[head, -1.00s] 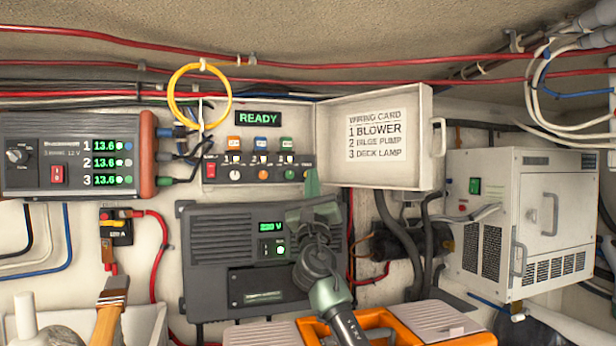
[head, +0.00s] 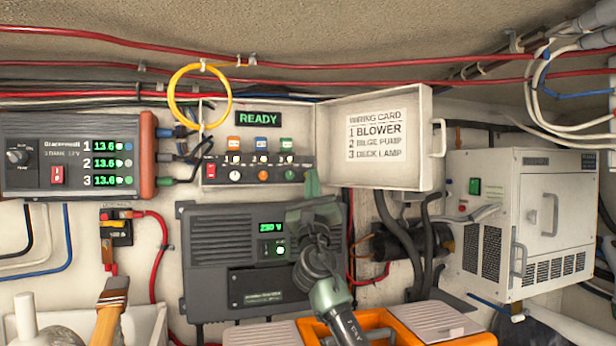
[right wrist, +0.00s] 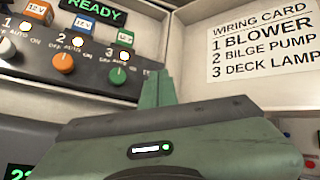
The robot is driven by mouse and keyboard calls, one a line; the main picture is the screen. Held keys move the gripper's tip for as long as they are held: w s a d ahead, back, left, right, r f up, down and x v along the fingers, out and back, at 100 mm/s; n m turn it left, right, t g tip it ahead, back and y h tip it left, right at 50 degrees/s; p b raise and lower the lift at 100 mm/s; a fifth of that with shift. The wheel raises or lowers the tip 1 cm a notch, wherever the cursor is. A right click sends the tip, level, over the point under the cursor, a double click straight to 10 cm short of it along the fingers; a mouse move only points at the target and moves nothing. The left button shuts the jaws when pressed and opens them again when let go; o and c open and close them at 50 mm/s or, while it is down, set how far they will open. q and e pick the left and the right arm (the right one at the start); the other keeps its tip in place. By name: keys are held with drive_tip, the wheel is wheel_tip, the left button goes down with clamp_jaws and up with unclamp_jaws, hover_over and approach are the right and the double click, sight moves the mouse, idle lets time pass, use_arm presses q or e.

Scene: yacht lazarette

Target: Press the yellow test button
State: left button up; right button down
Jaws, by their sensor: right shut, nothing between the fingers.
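The switch panel (head: 222,172) sits inside the open white box under a lit READY display (head: 258,118). It carries a red switch and white, orange and green knobs, with small lit dots above them. It also shows in the right wrist view (right wrist: 100,93), with the green knob (right wrist: 116,77) nearest my fingers. My right gripper (head: 312,182) is shut and empty, its fingertips upright at the panel's right end. The fingertips (right wrist: 157,88) cover part of that end in the wrist view. I cannot make out a yellow button; that corner is partly hidden. My left gripper is out of view.
The box's open lid with a wiring card (head: 376,134) stands right of my fingers. A grey inverter (head: 222,245) is behind and below my right arm. A charger (head: 75,150) is at left, a white cabinet (head: 540,215) at right. A yellow cable loop (head: 178,112) hangs upper left.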

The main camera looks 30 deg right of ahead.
idle(0.6)
drive_tip(key=shift+w+d, duration=0.1)
drive_tip(key=shift+w, duration=0.35)
drive_tip(key=shift+w+d+b, duration=0.1)
drive_tip(key=shift+w+b, duration=0.2)
drive_tip(key=shift+b, duration=0.15)
idle(0.3)
drive_tip(key=shift+s+p, duration=0.75)
drive_tip(key=shift+p, duration=0.05)
drive_tip(key=shift+a, duration=0.2)
